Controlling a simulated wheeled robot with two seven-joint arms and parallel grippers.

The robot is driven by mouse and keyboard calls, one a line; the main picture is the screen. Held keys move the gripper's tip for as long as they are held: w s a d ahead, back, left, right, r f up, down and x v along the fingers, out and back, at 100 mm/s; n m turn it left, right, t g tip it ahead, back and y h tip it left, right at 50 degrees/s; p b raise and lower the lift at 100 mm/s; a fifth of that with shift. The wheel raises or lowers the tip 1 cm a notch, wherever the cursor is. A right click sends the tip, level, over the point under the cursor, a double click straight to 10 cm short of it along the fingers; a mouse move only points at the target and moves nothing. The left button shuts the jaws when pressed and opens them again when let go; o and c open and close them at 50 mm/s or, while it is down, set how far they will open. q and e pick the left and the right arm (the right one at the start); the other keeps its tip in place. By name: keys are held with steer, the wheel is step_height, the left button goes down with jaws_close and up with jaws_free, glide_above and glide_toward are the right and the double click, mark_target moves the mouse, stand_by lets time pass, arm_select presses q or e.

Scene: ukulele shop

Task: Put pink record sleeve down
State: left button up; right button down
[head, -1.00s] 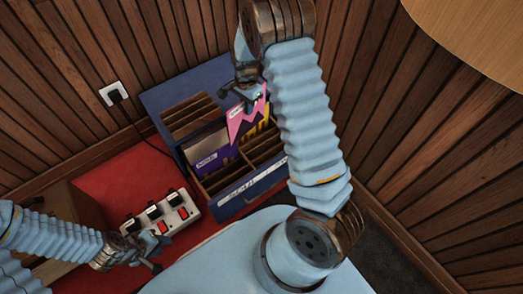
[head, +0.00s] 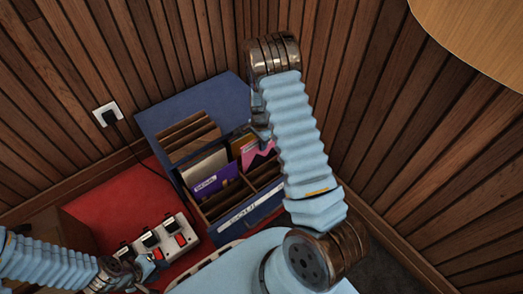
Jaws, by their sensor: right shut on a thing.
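The pink record sleeve (head: 257,155) is low among the dividers of the blue record crate (head: 262,209), in its right-hand part. Only its upper part shows. My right gripper (head: 262,134) is shut on the sleeve's top edge, and my own arm partly hides the fingers. I cannot tell whether the sleeve touches the crate's bottom. My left gripper (head: 148,275) is open and empty at the lower left, close to the power strip.
Wooden dividers (head: 188,136) split the crate. Slatted walls close in behind and right.

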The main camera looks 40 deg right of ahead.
step_height(320, 180, down, 3)
steer(key=shift+r, duration=0.1)
steer(key=shift+f+b, duration=0.65)
steer(key=c, duration=1.2)
jaws_free()
steer(key=shift+r, duration=0.1)
